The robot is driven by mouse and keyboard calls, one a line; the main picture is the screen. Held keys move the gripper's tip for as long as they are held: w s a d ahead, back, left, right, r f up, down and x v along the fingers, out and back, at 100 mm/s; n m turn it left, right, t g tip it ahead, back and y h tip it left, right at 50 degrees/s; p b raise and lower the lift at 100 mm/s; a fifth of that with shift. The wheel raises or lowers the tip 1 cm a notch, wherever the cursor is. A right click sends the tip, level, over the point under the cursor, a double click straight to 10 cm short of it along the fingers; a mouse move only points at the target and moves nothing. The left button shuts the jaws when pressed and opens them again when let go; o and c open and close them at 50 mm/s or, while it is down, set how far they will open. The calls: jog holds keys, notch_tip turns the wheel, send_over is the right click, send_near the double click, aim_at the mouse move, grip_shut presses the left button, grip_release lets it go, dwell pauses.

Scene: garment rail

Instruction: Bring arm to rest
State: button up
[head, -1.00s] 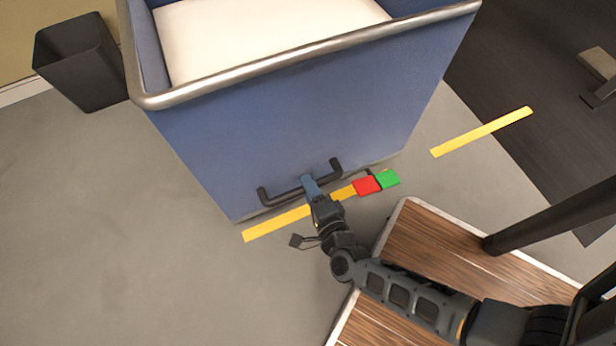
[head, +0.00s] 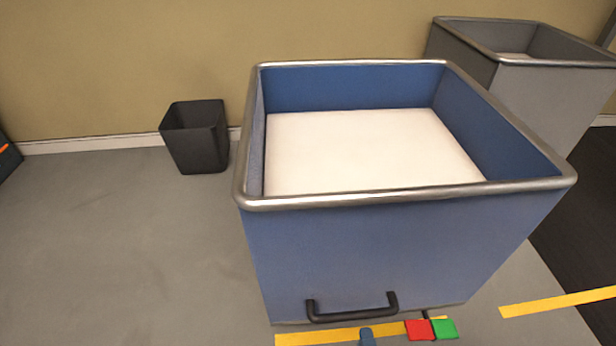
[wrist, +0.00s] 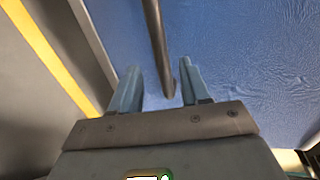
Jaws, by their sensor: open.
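My gripper (wrist: 160,68) is open, with its two blue-grey fingers apart and nothing held between them. In the wrist view the dark bar handle (wrist: 154,35) runs from the top down to the gap between the fingers. The rest of my arm is out of the head view.
Red (head: 419,330) and green (head: 445,329) patches and yellow floor strips (head: 560,302) lie near.

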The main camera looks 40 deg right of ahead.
jog(key=s+a+r+n+t+y, duration=0.1)
jog(key=s+r+n+y, duration=0.25)
jog(key=r+n, duration=0.55)
jog(key=s+a+r+n+y, duration=0.2)
jog(key=s+r+n, duration=0.2)
jog(key=r+n, duration=0.55)
jog(key=s+a+r+n+t+y, duration=0.1)
jog(key=s+r+n+y, duration=0.4)
jog(key=r, duration=0.8)
notch_tip(320, 180, up, 27)
jog(key=n+h+p, duration=0.1)
jog(key=p, duration=2.6)
jog(key=shift+w+f+h, duration=0.15)
jog(key=shift+w+h, duration=0.15)
jog(key=shift+h, duration=0.05)
